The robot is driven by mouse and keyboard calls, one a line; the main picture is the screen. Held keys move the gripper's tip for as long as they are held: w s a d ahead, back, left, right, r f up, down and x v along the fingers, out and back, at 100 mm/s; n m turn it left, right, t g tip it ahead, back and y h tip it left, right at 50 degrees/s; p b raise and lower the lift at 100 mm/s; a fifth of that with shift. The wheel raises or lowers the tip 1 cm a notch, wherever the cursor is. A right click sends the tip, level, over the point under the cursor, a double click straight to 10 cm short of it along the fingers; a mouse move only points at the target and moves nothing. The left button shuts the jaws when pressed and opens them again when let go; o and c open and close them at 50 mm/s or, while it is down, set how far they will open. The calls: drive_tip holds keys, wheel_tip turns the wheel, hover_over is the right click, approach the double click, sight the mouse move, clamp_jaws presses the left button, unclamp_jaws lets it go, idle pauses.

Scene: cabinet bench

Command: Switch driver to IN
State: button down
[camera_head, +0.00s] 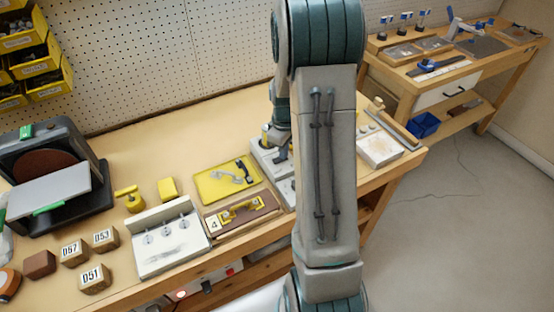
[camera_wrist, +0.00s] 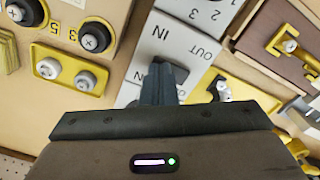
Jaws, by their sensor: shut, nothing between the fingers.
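A light grey panel with the labels IN and OUT (camera_wrist: 172,40) lies directly below my gripper in the wrist view. A second IN label stands on the pale surface to the left of the fingers. My gripper (camera_wrist: 160,78) is shut and empty, its dark fingers pointing down over the panel. They hide part of it, so I cannot see the switch lever or its setting, nor tell whether the fingers touch it. In the head view the grey panel block (camera_head: 266,160) is partly behind my arm.
A grey panel numbered 1 2 3 (camera_wrist: 208,12) adjoins at the top. A brown block with black knobs (camera_wrist: 70,22) is at upper left. In the head view, a yellow plate with a handle (camera_head: 212,186) and a white panel with hooks (camera_head: 165,262) lie left of my arm.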

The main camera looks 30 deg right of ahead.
drive_tip(key=shift+r+p, duration=2.25)
drive_tip(key=shift+r, duration=1.2)
drive_tip(key=s+a+r+m+t, duration=0.2)
drive_tip(key=s+a+r+m, duration=0.1)
drive_tip(key=s+a+r, duration=0.7)
drive_tip(key=s+a+r+m, duration=0.1)
drive_tip(key=s+a+r, duration=0.1)
drive_tip(key=s, duration=0.2)
drive_tip(key=s+a+r+m+t, duration=0.1)
drive_tip(key=s+a+r+m, duration=0.1)
drive_tip(key=s, duration=0.3)
drive_tip(key=shift+a+r, duration=0.5)
drive_tip(key=shift+r, duration=0.3)
drive_tip(key=shift+s, duration=0.1)
